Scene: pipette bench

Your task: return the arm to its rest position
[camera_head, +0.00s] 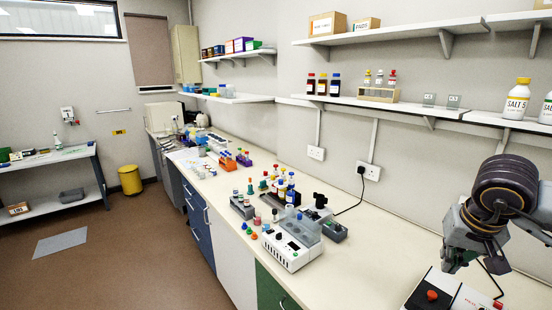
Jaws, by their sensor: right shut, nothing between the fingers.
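My right arm comes in from the right edge, and its dark grey wrist hangs over the near right end of the bench. My right gripper (472,261) points down and is shut and empty, in the air above a white device with a red knob (432,295). The device is partly cut off by the bottom edge of the view. My left gripper is not in view.
The long cream bench (385,240) has free room in front of the wall. A white instrument with a clear lid (291,250), several bottles and tube racks stand mid-bench. Wall shelves (385,104) above hold boxes and bottles, including a SALT 5 bottle (516,100).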

